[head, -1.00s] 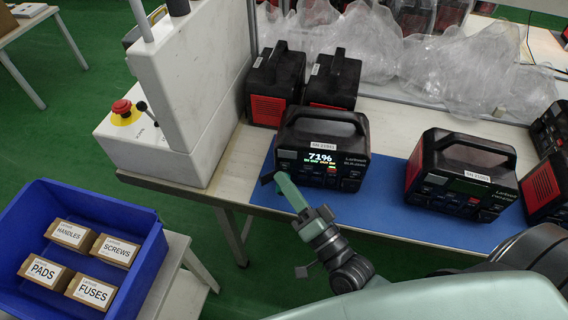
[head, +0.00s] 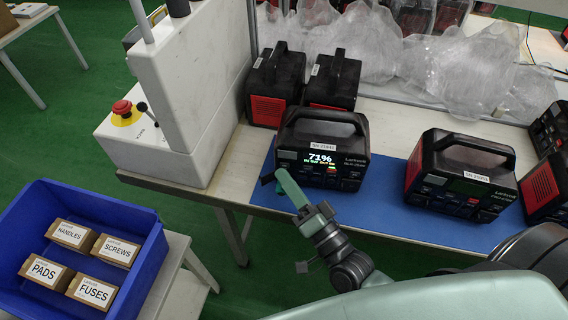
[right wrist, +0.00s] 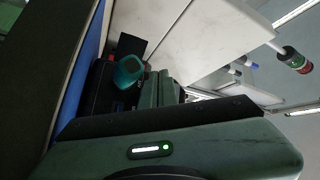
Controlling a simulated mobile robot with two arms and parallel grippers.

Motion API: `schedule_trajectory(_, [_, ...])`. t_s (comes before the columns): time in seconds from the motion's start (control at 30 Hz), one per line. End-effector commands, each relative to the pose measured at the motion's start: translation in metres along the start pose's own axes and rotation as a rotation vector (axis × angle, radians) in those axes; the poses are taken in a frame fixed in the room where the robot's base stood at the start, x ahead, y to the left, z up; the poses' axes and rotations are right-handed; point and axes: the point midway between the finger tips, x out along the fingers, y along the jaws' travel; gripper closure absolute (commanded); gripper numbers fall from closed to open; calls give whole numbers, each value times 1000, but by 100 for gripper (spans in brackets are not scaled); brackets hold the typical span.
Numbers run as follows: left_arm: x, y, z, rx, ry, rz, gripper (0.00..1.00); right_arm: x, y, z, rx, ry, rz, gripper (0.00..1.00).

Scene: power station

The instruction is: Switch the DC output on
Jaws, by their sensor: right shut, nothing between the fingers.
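A black power station (head: 322,150) with a lit screen reading 71% stands on the blue mat (head: 400,216). Its buttons and sockets are on the front panel, too small to tell apart; I cannot make out which is the DC switch. My right gripper (head: 275,178) is shut and empty, at the lower left of that front panel. I cannot tell whether it touches the panel. In the right wrist view the gripper (right wrist: 140,75) shows close to a dark power station (right wrist: 104,85), with most of the panel hidden. My left gripper is not in view.
A second power station (head: 461,175) with a dark screen stands to the right on the mat. Two more (head: 275,85) stand behind. A white machine (head: 190,85) with a red button (head: 121,107) is at left. A blue crate (head: 100,205) holds labelled boxes. Plastic bags (head: 460,70) lie behind.

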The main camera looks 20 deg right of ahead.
Motion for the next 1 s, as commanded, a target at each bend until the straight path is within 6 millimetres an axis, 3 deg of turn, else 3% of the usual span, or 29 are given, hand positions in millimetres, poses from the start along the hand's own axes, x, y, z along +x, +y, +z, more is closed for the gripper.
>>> schedule_trajectory(1.0, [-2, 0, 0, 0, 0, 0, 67, 5, 4, -4, 0, 0, 0, 100])
